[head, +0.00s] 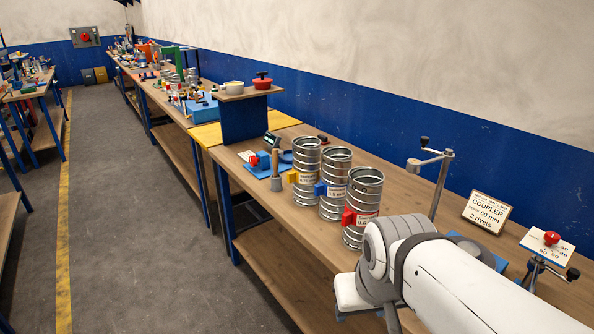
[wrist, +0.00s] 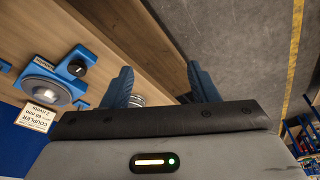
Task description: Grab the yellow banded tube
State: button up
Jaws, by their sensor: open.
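The yellow banded tube (head: 306,187) is a ribbed metal spiral duct with a yellow block and a label on its side. It stands upright on the bench, leftmost in a row of three. A blue-marked tube (head: 335,172) stands beside it, and a red-marked tube (head: 362,196) is nearest my arm. My gripper (wrist: 163,82) shows two blue fingers spread apart with nothing held between them. A ribbed metal piece (wrist: 137,100) shows beside the left finger; I cannot tell which tube it is. In the head view my arm hides the fingers.
A coupler sign (head: 487,212) stands at the back right, near a red-knobbed stand (head: 550,239). A crank post (head: 440,185) rises behind the tubes. A brush (head: 276,172) stands left of them. A raised shelf (head: 247,94) is further back.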

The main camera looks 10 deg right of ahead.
aim_at(306, 173)
jog(key=u, duration=2.6)
jog(key=i, duration=1.45)
jog(key=z, duration=3.35)
jog(key=i, duration=0.8)
